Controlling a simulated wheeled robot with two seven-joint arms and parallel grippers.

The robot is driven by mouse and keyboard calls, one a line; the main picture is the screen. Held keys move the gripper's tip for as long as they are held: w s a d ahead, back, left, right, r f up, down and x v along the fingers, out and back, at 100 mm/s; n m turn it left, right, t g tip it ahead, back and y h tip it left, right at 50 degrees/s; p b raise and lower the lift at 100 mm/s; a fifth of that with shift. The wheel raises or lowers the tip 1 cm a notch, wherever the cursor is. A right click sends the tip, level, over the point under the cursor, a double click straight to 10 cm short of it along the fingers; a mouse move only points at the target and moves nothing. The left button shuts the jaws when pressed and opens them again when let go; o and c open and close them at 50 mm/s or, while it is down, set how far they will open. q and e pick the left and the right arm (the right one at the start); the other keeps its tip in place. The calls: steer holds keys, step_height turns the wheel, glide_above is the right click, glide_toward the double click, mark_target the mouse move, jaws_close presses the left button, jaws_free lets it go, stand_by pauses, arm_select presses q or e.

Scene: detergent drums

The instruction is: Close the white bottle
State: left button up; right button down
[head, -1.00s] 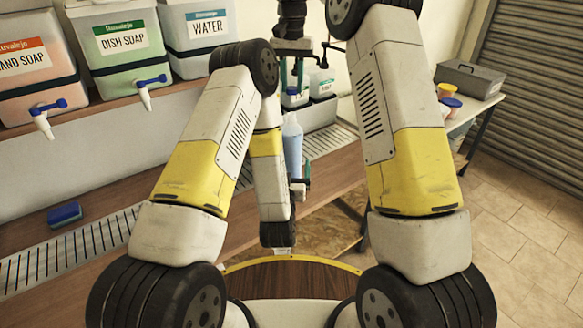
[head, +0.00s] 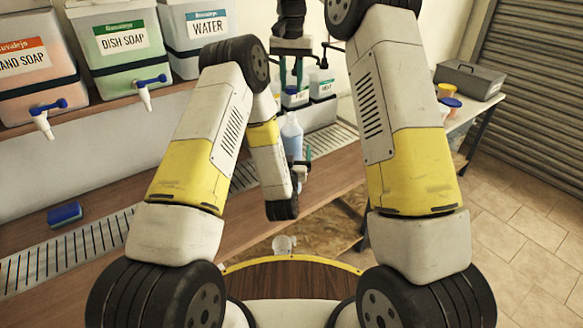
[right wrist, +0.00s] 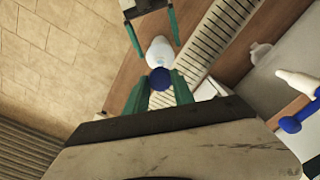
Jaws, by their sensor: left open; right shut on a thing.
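The white bottle (head: 292,138) stands upright on the wooden bench and looks pale bluish in the head view. It also shows in the right wrist view (right wrist: 160,50). My left gripper (head: 304,166) is open, low beside the bottle; in the right wrist view its green fingers (right wrist: 152,30) are spread near the bottle. My right gripper (head: 292,75) is above and behind the bottle in the head view. It is shut on a round blue cap (right wrist: 160,79), which lines up with the bottle in the right wrist view. Whether cap and bottle touch cannot be told.
Hand soap (head: 30,65), dish soap (head: 125,50) and water (head: 203,35) dispensers stand on the shelf at left. Small labelled containers (head: 322,84) are behind the bottle. A blue sponge (head: 65,214) lies at left. A grey box (head: 468,79) is on the right table.

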arm_select(q)
steer(key=shift+w+d, duration=0.15)
steer(key=shift+w, duration=1.65)
steer(key=shift+c, duration=0.4)
jaws_close()
arm_select(e)
glide_above(292, 123)
steer(key=w, duration=0.1)
steer(key=shift+w+a+f, duration=0.1)
steer(key=shift+w+f, duration=0.05)
steer(key=shift+f, duration=2.35)
steer(key=shift+f, duration=0.9)
steer(key=shift+f, duration=0.55)
